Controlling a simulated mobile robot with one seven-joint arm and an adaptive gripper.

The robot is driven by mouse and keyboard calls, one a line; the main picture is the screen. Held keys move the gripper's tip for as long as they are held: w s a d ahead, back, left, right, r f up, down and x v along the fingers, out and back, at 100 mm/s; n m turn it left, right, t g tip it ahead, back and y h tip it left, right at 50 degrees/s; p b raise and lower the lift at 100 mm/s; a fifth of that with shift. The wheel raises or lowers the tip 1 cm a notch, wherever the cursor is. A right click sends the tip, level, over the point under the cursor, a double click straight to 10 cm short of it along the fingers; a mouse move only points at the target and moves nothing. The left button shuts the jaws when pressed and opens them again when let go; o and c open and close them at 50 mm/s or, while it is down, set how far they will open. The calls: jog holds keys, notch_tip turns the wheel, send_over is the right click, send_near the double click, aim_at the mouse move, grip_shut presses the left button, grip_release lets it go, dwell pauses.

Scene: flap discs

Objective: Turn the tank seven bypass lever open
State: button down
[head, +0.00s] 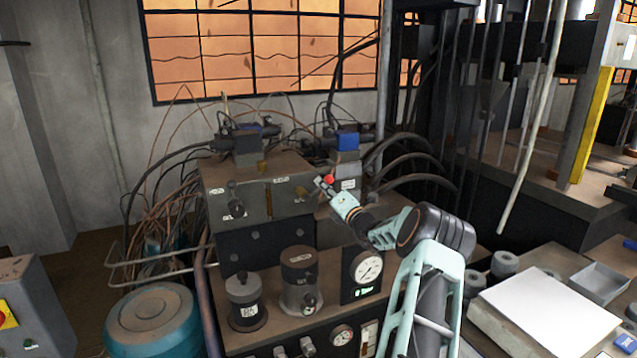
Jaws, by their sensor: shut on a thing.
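A grey-brown valve box (240,181) stands on the bench at the centre of the head view. Its front carries a dark handle (235,205) at the left, a brass-coloured upright strip (268,201) in the middle and small white labels that are too small to read. My gripper (321,183) is at the box's right front corner, reached from the right. It is shut on a small lever there, with a red part (329,179) showing beside the fingers. The fingers and wrist hide most of the lever, so its angle cannot be told.
Two dark cylinders (299,275) and a round gauge (367,269) stand in front of the box. Black hoses (405,150) curve behind my arm. A teal drum (152,318) is at the lower left, a white-topped block (550,312) at the lower right.

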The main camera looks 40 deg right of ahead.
jog(key=shift+s+d+f+m+h+p, duration=0.15)
jog(key=shift+d+f+m+h, duration=0.2)
jog(key=shift+m, duration=0.8)
jog(key=shift+d+f+m+h+p, duration=0.2)
jog(key=shift+f+m, duration=0.3)
jog(key=shift+m, duration=0.6)
jog(key=shift+s+d+f+m+h+p, duration=0.15)
jog(key=shift+f+m+h, duration=0.25)
jog(key=shift+m, duration=0.75)
jog(key=shift+w, duration=0.1)
jog(key=c, duration=2.1)
grip_release()
jog(key=shift+f, duration=0.1)
notch_tip(320, 180, up, 10)
